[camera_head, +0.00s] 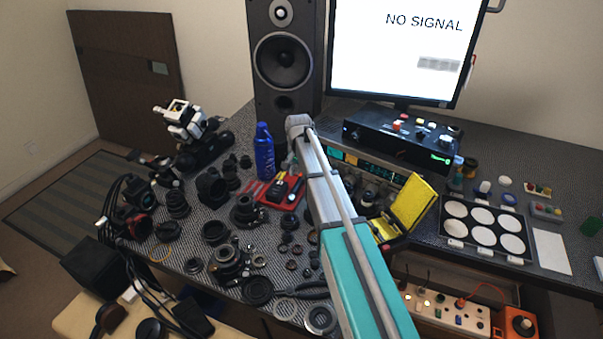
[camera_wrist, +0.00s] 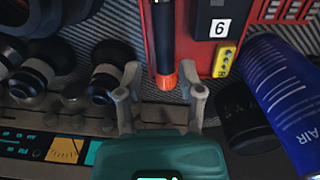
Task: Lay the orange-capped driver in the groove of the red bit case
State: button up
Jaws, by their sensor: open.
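In the wrist view the orange-capped driver (camera_wrist: 162,35) has a dark body, and its orange cap (camera_wrist: 166,80) points toward my gripper. The driver lies over the left part of the red bit case (camera_wrist: 190,48); I cannot tell whether it is seated in the groove. My gripper (camera_wrist: 161,80) is open, with one finger on each side of the orange cap and a visible gap to both. In the head view the red case (camera_head: 268,203) lies beside the blue bottle; my arm passes near it, and the fingers are not clearly visible there.
The blue bottle (camera_head: 264,152) stands close to the case and also shows in the wrist view (camera_wrist: 285,95). Several lens parts (camera_head: 232,262) crowd the front of the table. A speaker (camera_head: 285,55) and a black control box (camera_head: 400,140) stand behind.

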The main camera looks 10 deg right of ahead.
aim_at(299, 187)
notch_tip(299, 187, up, 7)
jog(key=p, duration=0.6)
dwell(0.7)
jog(key=s+d+n, duration=0.1)
jog(key=s+n, duration=0.5)
jog(key=s, duration=2.1)
jog(key=shift+n, duration=0.4)
jog(key=shift+s, duration=0.1)
